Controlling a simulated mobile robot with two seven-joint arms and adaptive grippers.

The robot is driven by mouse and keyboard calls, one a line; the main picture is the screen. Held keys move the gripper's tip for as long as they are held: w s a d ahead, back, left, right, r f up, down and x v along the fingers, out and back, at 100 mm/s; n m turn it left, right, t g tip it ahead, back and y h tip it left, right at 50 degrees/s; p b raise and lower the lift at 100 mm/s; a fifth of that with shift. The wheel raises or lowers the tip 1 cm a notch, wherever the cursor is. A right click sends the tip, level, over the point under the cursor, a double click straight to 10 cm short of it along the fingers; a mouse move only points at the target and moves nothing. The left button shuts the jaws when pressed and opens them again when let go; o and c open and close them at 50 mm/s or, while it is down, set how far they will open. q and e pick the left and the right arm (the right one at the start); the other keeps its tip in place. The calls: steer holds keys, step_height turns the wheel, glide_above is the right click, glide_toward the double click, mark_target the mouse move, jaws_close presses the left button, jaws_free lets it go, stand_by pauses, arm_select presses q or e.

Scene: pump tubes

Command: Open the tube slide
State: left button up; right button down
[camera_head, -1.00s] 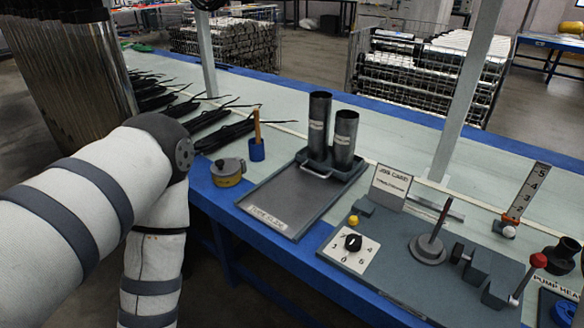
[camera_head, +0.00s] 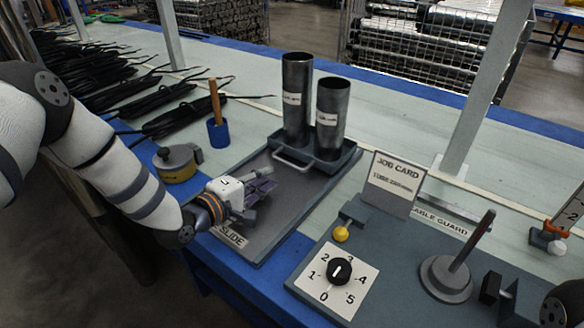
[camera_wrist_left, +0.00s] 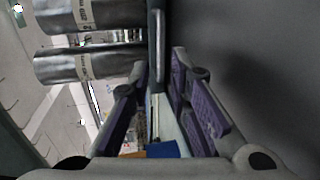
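The tube slide is a dark grey tray (camera_head: 258,229) with a label at its front. Two metal tubes, the taller (camera_head: 296,100) and the shorter (camera_head: 330,118), stand upright in a carrier at its back. A light U-shaped handle (camera_head: 292,160) sits on the carrier's front. My left gripper (camera_head: 262,188) is above the tray, in front of the handle and apart from it. In the left wrist view its purple-padded fingers (camera_wrist_left: 158,90) are open and empty, with the handle (camera_wrist_left: 157,48) ahead of the gap. My right gripper is out of view.
Left of the tray are a yellow-grey canister (camera_head: 176,165) and a blue holder (camera_head: 218,133) with a wooden-handled tool. To the right are a job card (camera_head: 392,181), a yellow knob (camera_head: 341,234), a numbered dial (camera_head: 340,271) and a post (camera_head: 462,255).

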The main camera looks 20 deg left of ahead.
mark_target(288, 165)
arm_select(q)
steer(key=b+x, duration=0.1)
steer(key=x, duration=0.6)
steer(key=shift+w+d+f, duration=0.1)
steer(key=shift+w+f, duration=0.1)
steer(key=shift+w+d, duration=0.15)
steer(key=shift+w, duration=0.4)
jaws_close()
